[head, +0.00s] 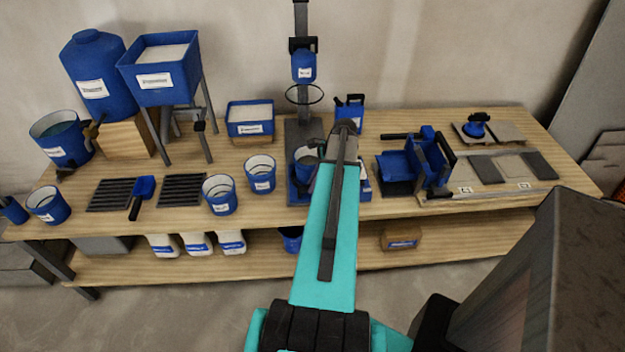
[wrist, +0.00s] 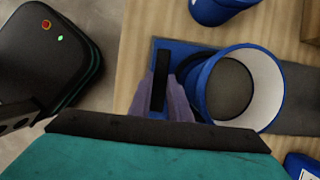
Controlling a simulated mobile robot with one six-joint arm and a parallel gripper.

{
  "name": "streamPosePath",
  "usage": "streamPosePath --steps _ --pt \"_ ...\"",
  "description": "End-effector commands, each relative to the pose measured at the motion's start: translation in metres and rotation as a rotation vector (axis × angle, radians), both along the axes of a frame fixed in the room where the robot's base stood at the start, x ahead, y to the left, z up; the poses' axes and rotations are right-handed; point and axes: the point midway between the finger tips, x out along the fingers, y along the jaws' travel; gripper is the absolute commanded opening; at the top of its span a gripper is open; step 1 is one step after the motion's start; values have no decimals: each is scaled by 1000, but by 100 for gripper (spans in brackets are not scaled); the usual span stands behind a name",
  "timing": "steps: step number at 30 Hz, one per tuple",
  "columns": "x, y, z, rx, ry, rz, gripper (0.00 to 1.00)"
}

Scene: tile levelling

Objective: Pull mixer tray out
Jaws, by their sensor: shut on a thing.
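The blue mixer tray (head: 294,192) sits at the foot of the mixer stand (head: 300,132), partly hidden behind my arm. A blue bucket (head: 303,163) with a white inside stands on it. In the wrist view the flat blue tray (wrist: 168,43) has a dark handle bar (wrist: 161,78) at its near end, and the bucket (wrist: 205,88) stands right beside it. My gripper (wrist: 163,80) is shut on this handle, with its greyish fingers around the bar. The fingertips are hidden by my arm in the head view.
Two blue buckets (head: 261,174) (head: 219,194) stand left of the mixer on the wooden bench (head: 400,208). A blue trough (head: 396,164) stands to the right. White-and-blue bags (head: 197,243) are on the lower shelf. The floor in front is clear at the left.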

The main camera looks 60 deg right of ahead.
Motion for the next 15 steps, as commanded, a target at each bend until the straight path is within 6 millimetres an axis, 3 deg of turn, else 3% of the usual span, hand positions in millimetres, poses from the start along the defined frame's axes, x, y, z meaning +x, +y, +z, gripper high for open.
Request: streamPosePath --steps 12,13,15 --pt "-2 0 1 -4 2 -1 0" --pt "-2 0 1 -4 2 0 22" --pt "-2 0 0 -3 2 1 34"
